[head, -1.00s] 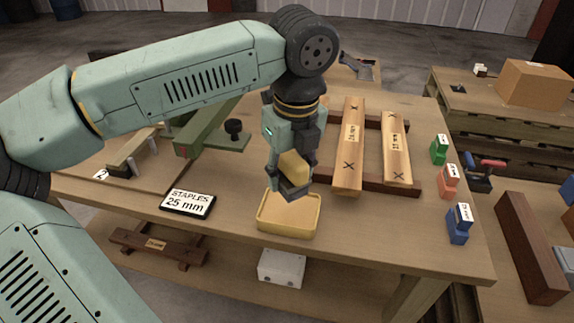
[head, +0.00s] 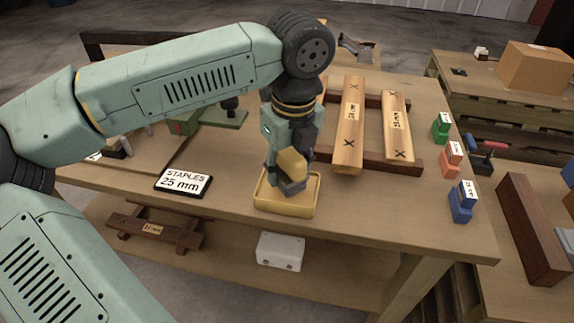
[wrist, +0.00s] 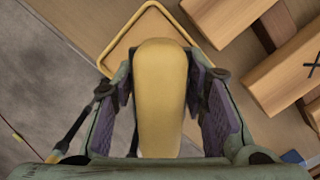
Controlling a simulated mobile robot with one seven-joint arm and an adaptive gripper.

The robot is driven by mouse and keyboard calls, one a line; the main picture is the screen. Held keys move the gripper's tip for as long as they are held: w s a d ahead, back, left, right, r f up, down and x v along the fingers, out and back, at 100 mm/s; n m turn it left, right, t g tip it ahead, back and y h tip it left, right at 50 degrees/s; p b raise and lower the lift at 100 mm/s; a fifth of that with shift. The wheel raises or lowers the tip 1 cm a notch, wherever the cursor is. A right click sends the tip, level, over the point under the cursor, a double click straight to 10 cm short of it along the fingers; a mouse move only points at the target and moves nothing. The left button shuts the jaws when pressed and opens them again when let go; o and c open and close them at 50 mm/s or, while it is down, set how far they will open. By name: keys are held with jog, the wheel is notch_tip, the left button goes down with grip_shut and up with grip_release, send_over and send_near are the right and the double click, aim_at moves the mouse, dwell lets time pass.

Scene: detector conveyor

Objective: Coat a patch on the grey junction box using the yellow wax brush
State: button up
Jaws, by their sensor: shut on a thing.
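My gripper (head: 288,168) is shut on the yellow wax brush (head: 293,163), which hangs with its grey end down. The brush's yellow body also fills the middle of the wrist view (wrist: 160,95), between the two fingers. The brush's lower end is at the yellow tray (head: 285,210) on the bench's front edge, overlapping its inside. Whether it touches the tray's bottom I cannot tell. A pale grey-white box (head: 280,251), which may be the junction box, sits on the lower shelf below the tray, apart from the brush.
Two wooden boards (head: 348,125) lie on dark rails right of my gripper. A "STAPLES 25 mm" sign (head: 183,182) lies left of the tray. Green, red and blue blocks (head: 461,202) line the right side. A green press-like tool (head: 185,125) stands behind left.

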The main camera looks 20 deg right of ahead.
jog(key=shift+f+b, duration=0.65)
jog(key=shift+b, duration=0.3)
dwell(2.2)
jog(key=shift+r, duration=0.1)
jog(key=shift+r+p, duration=1.9)
jog(key=shift+r, duration=1.6)
jog(key=shift+s+f, duration=0.1)
